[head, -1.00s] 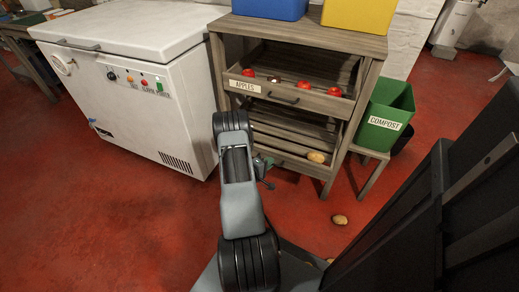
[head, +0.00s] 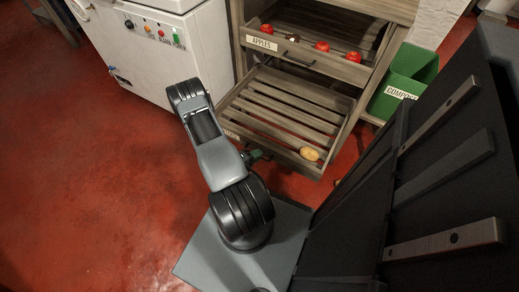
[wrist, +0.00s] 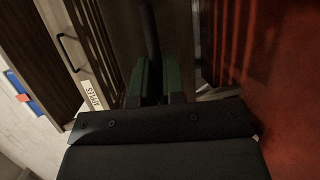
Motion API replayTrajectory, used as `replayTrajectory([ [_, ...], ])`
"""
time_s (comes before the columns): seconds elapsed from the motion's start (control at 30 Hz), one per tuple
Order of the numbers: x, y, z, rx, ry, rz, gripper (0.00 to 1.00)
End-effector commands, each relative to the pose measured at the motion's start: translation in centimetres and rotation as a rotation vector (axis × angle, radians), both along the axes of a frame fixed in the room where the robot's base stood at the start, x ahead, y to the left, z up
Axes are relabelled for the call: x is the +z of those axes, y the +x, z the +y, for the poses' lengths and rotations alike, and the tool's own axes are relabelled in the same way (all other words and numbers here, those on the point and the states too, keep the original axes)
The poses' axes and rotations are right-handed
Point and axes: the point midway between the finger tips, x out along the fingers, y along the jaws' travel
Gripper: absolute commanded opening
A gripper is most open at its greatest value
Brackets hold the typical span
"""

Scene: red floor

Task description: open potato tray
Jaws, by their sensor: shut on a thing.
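The potato tray (head: 321,170) is the lower slatted wooden drawer, and it stands pulled out from the wooden rack. One potato (head: 309,154) lies in its front right corner, and its other visible slats are bare. My gripper (head: 255,155) is at the front of this tray, with my arm covering part of the front board and its label. In the wrist view my green fingers (wrist: 158,80) are shut on a dark bar (wrist: 151,35), which looks like the tray handle. The exact grip is dim and hard to make out.
The apples tray (head: 306,58), with several apples, is above, slightly out. A white chest freezer (head: 150,50) stands to the left. A green compost bin (head: 408,78) stands to the right. Red floor (head: 90,190) is clear at left.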

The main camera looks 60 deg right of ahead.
Motion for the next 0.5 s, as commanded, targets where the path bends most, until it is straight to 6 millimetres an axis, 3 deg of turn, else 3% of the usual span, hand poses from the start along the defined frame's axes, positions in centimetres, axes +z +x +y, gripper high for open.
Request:
replayTrajectory([
  [0.47,-0.02,0.21,0.47,0.002,0.0,-0.002,0.0],
  [0.5,-0.02,0.22,0.46,0.003,0.0,-0.002,0.12],
])
